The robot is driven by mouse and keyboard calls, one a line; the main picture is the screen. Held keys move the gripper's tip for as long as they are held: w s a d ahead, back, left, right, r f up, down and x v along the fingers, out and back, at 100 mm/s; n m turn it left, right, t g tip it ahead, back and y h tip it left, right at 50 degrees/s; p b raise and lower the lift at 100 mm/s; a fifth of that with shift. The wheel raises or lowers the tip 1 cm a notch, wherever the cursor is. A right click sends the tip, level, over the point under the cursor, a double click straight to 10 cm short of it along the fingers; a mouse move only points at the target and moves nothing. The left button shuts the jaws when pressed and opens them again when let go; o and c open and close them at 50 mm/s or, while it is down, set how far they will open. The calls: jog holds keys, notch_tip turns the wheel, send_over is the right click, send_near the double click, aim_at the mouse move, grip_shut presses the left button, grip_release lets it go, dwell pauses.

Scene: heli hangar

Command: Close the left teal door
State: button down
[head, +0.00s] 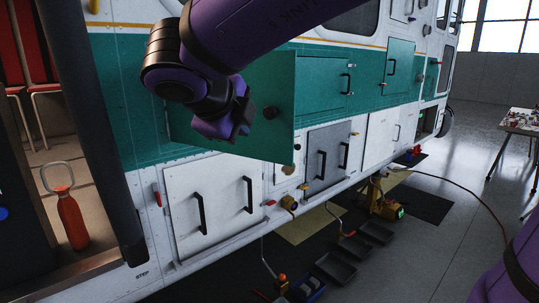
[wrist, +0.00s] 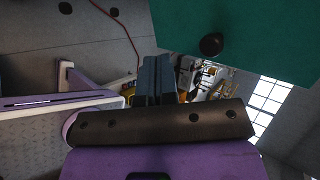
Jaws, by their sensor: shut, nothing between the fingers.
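The left teal door (head: 277,85) stands swung open from the teal band of the white-and-teal helicopter side, its flat panel facing me with a dark round knob (head: 270,113). In the wrist view the door (wrist: 250,28) fills the upper right, with its knob (wrist: 211,44) beyond my fingers. My gripper (head: 238,128) is in front of the door, left of the knob, and my arm hides part of the door and its opening. In the wrist view my fingers (wrist: 154,78) are together and empty. I cannot tell whether they touch the door.
Closed teal doors (head: 325,76) (head: 398,66) with black handles lie to the right. White lower hatches (head: 215,200) sit below. A red extinguisher (head: 72,220) stands in the cabin opening at left. Trays (head: 335,268) and a yellow device (head: 380,203) lie on the floor; open floor is at right.

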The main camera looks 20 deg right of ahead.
aim_at(275, 160)
jog(key=shift+m+g, duration=0.5)
jog(key=shift+g, duration=0.4)
jog(key=x, duration=0.3)
jog(key=s+x, duration=0.1)
jog(key=x, duration=0.7)
jog(key=shift+s+d+f, duration=0.15)
jog(key=shift+d+f, duration=0.2)
jog(key=shift+f, duration=0.05)
jog(key=shift+w+d, duration=0.55)
jog(key=shift+d, duration=0.1)
